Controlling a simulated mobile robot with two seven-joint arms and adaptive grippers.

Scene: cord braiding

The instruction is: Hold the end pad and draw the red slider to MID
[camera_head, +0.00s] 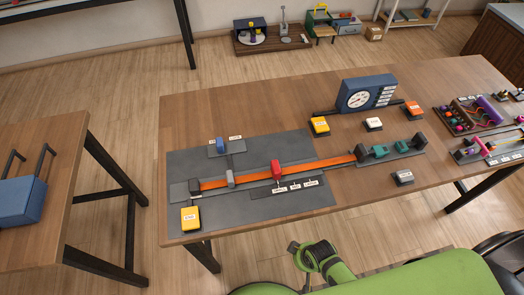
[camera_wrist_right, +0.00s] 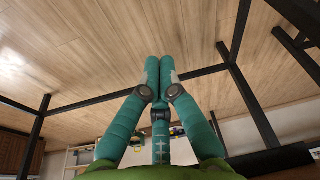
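The red slider (camera_head: 277,169) stands on the orange cord (camera_head: 322,163), right of the middle of the grey board (camera_head: 250,205). A strip with three small white labels (camera_head: 295,187) lies just in front of it; I cannot read which is MID. A yellow pad (camera_head: 190,217) with a white label sits at the board's front left corner; its label is too small to confirm as the end pad. My right gripper (camera_wrist_right: 160,62) has its teal fingers together with nothing visible between them, over the floor, away from the board. My left gripper is not in view.
A blue gauge box (camera_head: 367,93) stands at the back. A green clamp-like fixture (camera_head: 379,151) is at the cord's right end. Black table legs (camera_wrist_right: 244,105) cross the wrist view.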

